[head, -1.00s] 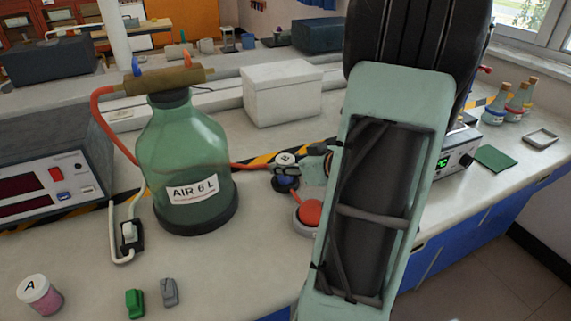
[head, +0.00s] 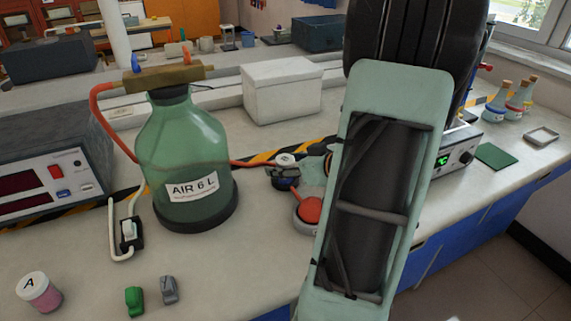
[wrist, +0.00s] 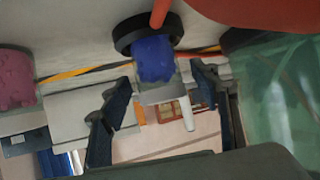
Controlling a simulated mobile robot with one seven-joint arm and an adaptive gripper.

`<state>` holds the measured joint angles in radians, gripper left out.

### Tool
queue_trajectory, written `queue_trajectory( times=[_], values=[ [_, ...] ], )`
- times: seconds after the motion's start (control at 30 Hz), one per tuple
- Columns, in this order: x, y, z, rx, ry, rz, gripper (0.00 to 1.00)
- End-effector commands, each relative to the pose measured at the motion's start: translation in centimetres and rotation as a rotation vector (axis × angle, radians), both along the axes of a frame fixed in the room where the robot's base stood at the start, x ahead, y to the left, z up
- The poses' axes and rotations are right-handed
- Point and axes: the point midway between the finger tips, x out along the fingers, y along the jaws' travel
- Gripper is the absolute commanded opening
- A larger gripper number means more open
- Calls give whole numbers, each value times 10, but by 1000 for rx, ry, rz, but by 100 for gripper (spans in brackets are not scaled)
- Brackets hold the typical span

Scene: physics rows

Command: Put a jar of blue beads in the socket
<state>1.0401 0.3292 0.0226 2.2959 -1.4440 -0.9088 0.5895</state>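A jar of blue beads (wrist: 155,60) stands in or at a round black ring (wrist: 126,40) in the wrist view, which looks upside down; I take the ring to be the socket. In the head view the jar's white lid (head: 286,159) shows beside the green bottle, its lower part largely covered by my gripper. My gripper (wrist: 163,92) is open around the jar, one finger on each side with narrow gaps visible. How deep the jar sits in the ring is hard to tell.
The green air bottle (head: 187,155) stands close left of the jar. A red knob (head: 308,209) on a pale base is just in front. Another pink jar (wrist: 16,80) shows in the wrist view.

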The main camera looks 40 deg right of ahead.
Motion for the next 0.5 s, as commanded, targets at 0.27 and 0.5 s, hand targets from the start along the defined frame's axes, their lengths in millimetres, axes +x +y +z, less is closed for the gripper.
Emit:
queue_trajectory(
  times=[0.27,0.5],
  values=[
    [-3,-1,2,0,0,-1,56],
    [-37,-5,21,-5,0,-4,56]
  ],
)
